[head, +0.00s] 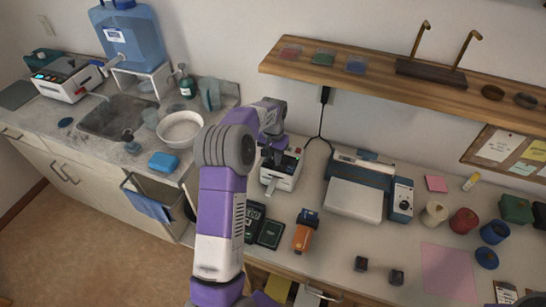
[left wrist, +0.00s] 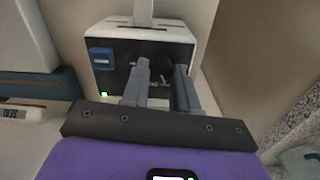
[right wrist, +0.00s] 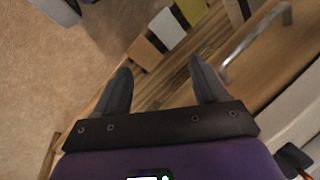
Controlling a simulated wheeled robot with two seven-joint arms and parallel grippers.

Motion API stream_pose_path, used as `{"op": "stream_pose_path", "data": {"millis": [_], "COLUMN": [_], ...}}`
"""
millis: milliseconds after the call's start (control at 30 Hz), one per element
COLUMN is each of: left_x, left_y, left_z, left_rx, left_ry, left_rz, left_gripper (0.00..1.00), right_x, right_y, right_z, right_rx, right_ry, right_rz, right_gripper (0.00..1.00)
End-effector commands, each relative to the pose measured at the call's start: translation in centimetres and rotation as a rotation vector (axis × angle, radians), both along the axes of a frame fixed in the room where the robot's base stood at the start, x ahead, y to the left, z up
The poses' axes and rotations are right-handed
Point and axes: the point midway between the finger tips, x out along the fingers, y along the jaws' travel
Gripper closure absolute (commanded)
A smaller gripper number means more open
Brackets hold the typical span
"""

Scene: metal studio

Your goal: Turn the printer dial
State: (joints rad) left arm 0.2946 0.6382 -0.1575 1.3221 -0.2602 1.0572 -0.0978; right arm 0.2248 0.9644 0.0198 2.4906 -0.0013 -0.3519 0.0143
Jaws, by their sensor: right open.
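The small white label printer (head: 281,174) stands on the counter against the wall, with a dark panel and small coloured buttons. In the left wrist view its dark panel (left wrist: 110,73) faces me, with a blue block and a green light. My left gripper (head: 273,158) is at this panel. Its two fingers (left wrist: 161,75) point at it, partly closed with a narrow gap. A small grey part, perhaps the dial, shows by the fingertips; it is mostly hidden, so a grip is unclear.
A larger blue-grey printer (head: 355,197) stands to the right. An orange device (head: 305,232) and dark handheld boxes (head: 270,233) lie in front. A wooden shelf (head: 370,75) hangs above. A sink (head: 115,117) is at left.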

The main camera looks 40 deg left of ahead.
Motion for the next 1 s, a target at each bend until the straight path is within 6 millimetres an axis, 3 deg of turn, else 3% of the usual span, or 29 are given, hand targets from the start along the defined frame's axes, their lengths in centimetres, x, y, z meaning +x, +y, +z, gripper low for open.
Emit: {"op": "stream_pose_path", "data": {"millis": [33,167,567,1000], "left_x": [0.0,0.0,0.0,0.0], "left_y": [0.0,0.0,0.0,0.0], "left_z": [0.0,0.0,0.1,0.2], "left_rx": [0.0,0.0,0.002,0.001], "left_ry": [0.0,0.0,0.0,0.001], "left_rz": [0.0,0.0,0.072,0.432], "left_gripper": [0.8,1.0,1.0,1.0], "right_x": [0.0,0.0,0.0,0.0], "right_y": [0.0,0.0,0.0,0.0], "right_z": [0.0,0.0,0.5,2.6], "right_rx": [0.0,0.0,0.0,0.0], "right_ry": [0.0,0.0,0.0,0.0], "right_rz": [0.0,0.0,0.0,0.0], "right_gripper": [0.29,0.29,0.29,0.29]}}
